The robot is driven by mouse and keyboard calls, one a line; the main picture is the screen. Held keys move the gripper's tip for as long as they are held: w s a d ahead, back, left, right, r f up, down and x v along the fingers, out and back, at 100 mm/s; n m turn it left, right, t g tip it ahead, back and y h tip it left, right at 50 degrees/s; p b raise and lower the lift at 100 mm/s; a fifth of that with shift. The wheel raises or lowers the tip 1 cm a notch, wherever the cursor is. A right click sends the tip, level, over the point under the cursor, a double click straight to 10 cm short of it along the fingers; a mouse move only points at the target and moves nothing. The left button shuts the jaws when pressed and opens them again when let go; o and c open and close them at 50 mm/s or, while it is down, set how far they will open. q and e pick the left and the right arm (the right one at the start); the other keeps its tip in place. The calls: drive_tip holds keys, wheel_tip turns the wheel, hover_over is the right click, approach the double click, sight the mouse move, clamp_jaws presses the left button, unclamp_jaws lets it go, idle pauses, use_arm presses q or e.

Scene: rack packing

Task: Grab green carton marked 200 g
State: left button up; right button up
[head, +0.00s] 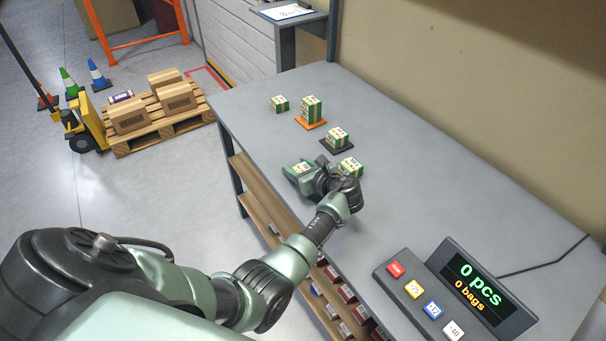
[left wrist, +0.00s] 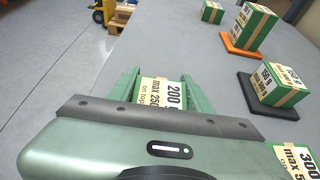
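The green carton marked 200 g (left wrist: 161,93) lies on the table, its cream label facing up, and also shows in the head view (head: 302,168). My left gripper (left wrist: 160,88) is down at the table with one green finger on each side of this carton. I cannot tell whether the fingers press on it or stand just clear. My gripper body hides the carton's near end. A green carton marked 300 g (left wrist: 296,158) stands close to the right of the gripper and also shows in the head view (head: 350,167). My right gripper is not in view.
A carton (head: 336,140) stands on a dark mat (head: 325,149), stacked cartons (head: 311,107) on an orange mat (head: 310,124), and a small carton (head: 280,104) farther back. A button panel (head: 420,290) and display (head: 482,285) stand at the near right. The table (head: 410,185) is clear between.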

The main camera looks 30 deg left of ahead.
use_arm(q)
clamp_jaws()
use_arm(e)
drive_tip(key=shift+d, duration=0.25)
use_arm(q)
drive_tip(key=shift+r, duration=0.1)
